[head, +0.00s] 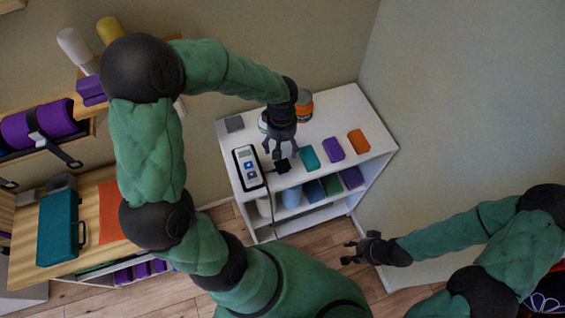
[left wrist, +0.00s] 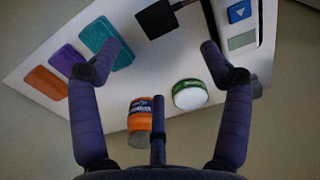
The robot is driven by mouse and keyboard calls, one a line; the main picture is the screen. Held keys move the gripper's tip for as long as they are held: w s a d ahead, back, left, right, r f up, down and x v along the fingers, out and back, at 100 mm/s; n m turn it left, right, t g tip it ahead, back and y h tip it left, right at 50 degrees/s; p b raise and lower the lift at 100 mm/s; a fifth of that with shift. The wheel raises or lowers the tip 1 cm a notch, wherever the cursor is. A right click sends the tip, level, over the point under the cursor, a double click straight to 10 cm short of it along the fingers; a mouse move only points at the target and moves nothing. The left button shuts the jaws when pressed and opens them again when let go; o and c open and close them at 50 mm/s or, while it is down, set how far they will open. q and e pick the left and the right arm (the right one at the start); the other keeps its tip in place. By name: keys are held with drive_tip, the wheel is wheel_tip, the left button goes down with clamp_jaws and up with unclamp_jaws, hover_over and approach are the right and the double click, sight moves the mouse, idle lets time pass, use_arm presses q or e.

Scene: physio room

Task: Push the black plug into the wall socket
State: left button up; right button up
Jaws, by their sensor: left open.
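The black plug (head: 283,165) lies on top of the white shelf unit, near its front edge. In the left wrist view the black plug (left wrist: 157,19) is at the top centre, with a dark cable at its right side. My left gripper (head: 280,149) is open above the shelf top, close behind the plug. In the left wrist view my left gripper (left wrist: 161,48) has its fingers wide apart, with nothing between them and the plug beyond the tips. My right gripper (head: 348,252) is open and empty, low at the right of the shelf. No wall socket can be made out.
The white shelf (head: 322,122) also bears a meter (head: 247,168), a teal block (head: 309,158), a purple block (head: 333,149), an orange block (head: 358,141), an orange jar (left wrist: 139,114) and a white-lidded jar (left wrist: 190,95). Walls stand behind and right.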

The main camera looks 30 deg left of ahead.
idle(0.4)
use_arm(q)
drive_tip(key=b, duration=0.1)
hover_over(282, 164)
drive_tip(key=f, duration=0.5)
drive_tip(key=shift+w+a+f, duration=0.1)
drive_tip(key=shift+w+a, duration=0.05)
drive_tip(key=shift+w, duration=0.1)
drive_tip(key=shift+f, duration=0.1)
drive_tip(key=shift+f, duration=0.1)
wheel_tip(282, 164, down, 5)
drive_tip(key=shift+s+f+b, duration=0.1)
drive_tip(key=shift+s+b, duration=0.05)
drive_tip(key=shift+b, duration=0.4)
drive_tip(key=c, duration=1.1)
